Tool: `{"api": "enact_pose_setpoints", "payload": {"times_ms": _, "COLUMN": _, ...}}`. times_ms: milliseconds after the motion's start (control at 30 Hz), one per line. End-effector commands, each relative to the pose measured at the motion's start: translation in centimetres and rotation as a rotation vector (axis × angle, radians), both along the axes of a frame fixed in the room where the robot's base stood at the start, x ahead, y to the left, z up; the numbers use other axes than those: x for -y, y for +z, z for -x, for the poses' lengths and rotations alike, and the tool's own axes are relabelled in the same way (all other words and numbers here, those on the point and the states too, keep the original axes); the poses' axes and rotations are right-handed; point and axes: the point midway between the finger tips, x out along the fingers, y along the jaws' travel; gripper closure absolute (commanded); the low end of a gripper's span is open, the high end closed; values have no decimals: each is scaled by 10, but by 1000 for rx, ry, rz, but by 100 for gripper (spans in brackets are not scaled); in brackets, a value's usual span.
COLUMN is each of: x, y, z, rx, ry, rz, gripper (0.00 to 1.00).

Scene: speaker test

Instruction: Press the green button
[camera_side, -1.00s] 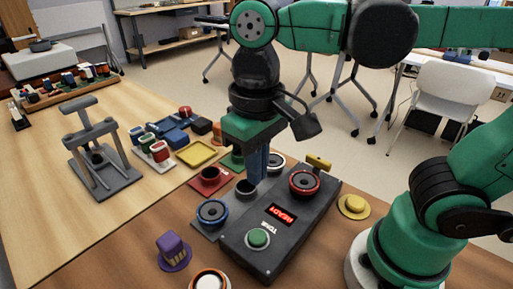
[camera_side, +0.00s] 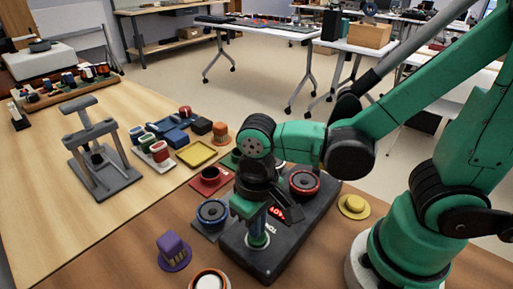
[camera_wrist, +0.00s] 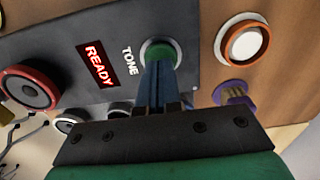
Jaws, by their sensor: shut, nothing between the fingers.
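The green button (camera_wrist: 159,47) sits in a pale ring on the dark test box (camera_side: 290,236), beside the word TONE. In the wrist view my gripper (camera_wrist: 158,66) is shut and empty, its blue fingers pointing at the button and their tips overlapping it. In the side view my gripper (camera_side: 257,234) points down over the button's pale ring, and the fingers hide most of the button. I cannot tell whether the tips touch it or hover just above. The red READY display (camera_wrist: 97,64) is lit.
A red-rimmed speaker (camera_side: 304,184) is on the box, and a blue-rimmed speaker (camera_side: 212,213) stands to its left. A grey press stand (camera_side: 97,150) is farther left.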

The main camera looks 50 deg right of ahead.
Motion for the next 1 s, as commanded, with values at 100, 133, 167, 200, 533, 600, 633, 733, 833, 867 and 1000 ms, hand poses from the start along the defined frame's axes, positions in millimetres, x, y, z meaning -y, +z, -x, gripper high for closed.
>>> {"api": "enact_pose_setpoints", "payload": {"times_ms": 100, "x": 0, "y": -2, "z": 0, "rx": 0, "ry": 0, "rz": 0, "gripper": 100}}
{"api": "enact_pose_setpoints", "payload": {"times_ms": 133, "x": 0, "y": -3, "z": 0, "rx": 0, "ry": 0, "rz": 0, "gripper": 100}}
{"api": "enact_pose_setpoints", "payload": {"times_ms": 167, "x": 0, "y": -3, "z": 0, "rx": 0, "ry": 0, "rz": 0, "gripper": 100}}
{"api": "enact_pose_setpoints", "payload": {"times_ms": 200, "x": 0, "y": -3, "z": 0, "rx": 0, "ry": 0, "rz": 0, "gripper": 100}}
{"api": "enact_pose_setpoints", "payload": {"times_ms": 533, "x": 0, "y": -8, "z": 0, "rx": 0, "ry": 0, "rz": 0, "gripper": 100}}
{"api": "enact_pose_setpoints", "payload": {"times_ms": 600, "x": 0, "y": -14, "z": -1, "rx": 0, "ry": 0, "rz": 0, "gripper": 100}}
{"api": "enact_pose_setpoints", "payload": {"times_ms": 633, "x": 0, "y": -16, "z": -1, "rx": 0, "ry": 0, "rz": 0, "gripper": 100}}
{"api": "enact_pose_setpoints", "payload": {"times_ms": 733, "x": 0, "y": -21, "z": -1, "rx": 2, "ry": 0, "rz": -1, "gripper": 100}}
{"api": "enact_pose_setpoints", "payload": {"times_ms": 833, "x": -1, "y": -23, "z": -1, "rx": 5, "ry": 0, "rz": -3, "gripper": 100}}
{"api": "enact_pose_setpoints", "payload": {"times_ms": 867, "x": -1, "y": -23, "z": -1, "rx": 5, "ry": 0, "rz": -3, "gripper": 100}}
{"api": "enact_pose_setpoints", "payload": {"times_ms": 1000, "x": -1, "y": -23, "z": -1, "rx": 5, "ry": 0, "rz": -3, "gripper": 100}}
